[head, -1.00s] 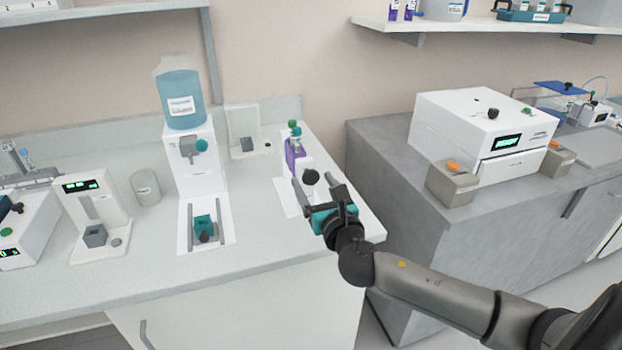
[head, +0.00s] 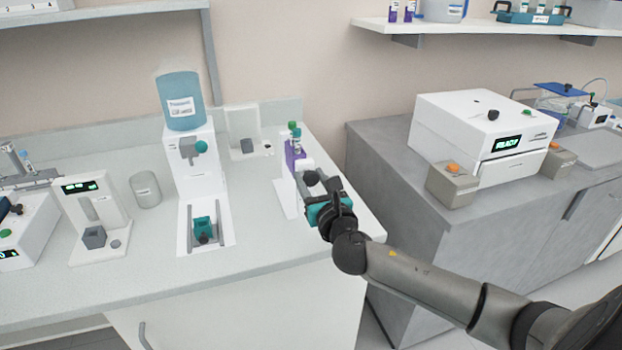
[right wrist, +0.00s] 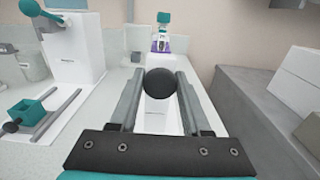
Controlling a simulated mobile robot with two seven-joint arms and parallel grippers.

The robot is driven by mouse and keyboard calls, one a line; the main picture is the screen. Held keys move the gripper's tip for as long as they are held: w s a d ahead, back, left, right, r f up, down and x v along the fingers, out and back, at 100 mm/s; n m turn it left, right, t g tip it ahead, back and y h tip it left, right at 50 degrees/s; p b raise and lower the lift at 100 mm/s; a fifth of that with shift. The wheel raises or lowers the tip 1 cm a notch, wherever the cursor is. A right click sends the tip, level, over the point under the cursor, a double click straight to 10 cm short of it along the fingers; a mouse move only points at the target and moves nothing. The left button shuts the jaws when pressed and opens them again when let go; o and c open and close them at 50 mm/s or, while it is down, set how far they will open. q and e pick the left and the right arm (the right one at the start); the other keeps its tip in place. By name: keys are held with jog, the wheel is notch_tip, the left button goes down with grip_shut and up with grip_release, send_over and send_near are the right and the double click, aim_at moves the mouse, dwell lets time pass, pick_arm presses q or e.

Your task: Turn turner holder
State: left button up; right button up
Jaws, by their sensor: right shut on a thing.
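The turner is a small white stand (head: 289,197) near the right end of the left counter. A purple holder (head: 294,152) sits at its top with a green-capped tube (head: 295,133) upright in it. The holder also shows in the right wrist view (right wrist: 176,44). A round black knob (head: 310,178) is on the turner's near side. My right gripper (head: 316,181) is shut on this knob, with one finger on each side of it in the right wrist view (right wrist: 160,82). My left gripper is not in view.
A white dispenser (head: 190,160) with a blue bottle stands left of the turner. A small white device (head: 243,128) stands behind. A grey counter with a white machine (head: 480,130) lies to the right, past a gap. The counter front between dispenser and turner is clear.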

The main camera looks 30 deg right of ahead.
grip_shut()
